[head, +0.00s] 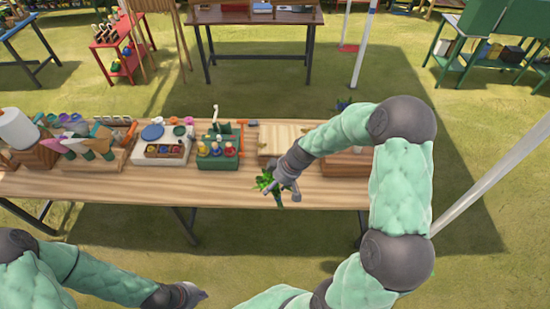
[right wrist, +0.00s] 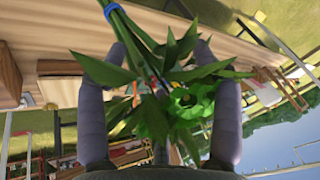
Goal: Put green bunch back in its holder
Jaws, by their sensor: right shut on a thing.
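The green bunch (head: 266,182) is in my right gripper (head: 283,188), above the front part of the wooden table. In the right wrist view the green bunch (right wrist: 180,108) lies between the two grey fingers, its leaves spread around them. Its stems, with a blue band (right wrist: 110,10), point to the top of that view. A wooden holder (head: 113,158) with other colourful bunches stands at the table's left; I cannot tell which of its places is empty. My left gripper (head: 188,294) is low in front of the table, away from the bunch, and its fingers are unclear.
The wooden table (head: 150,190) also bears a paper roll (head: 17,128), a white crate (head: 163,152), a green caddy (head: 217,155) with bottles and a pale wooden box (head: 280,138). The table's front strip is mostly clear. My right arm hides part of its right end.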

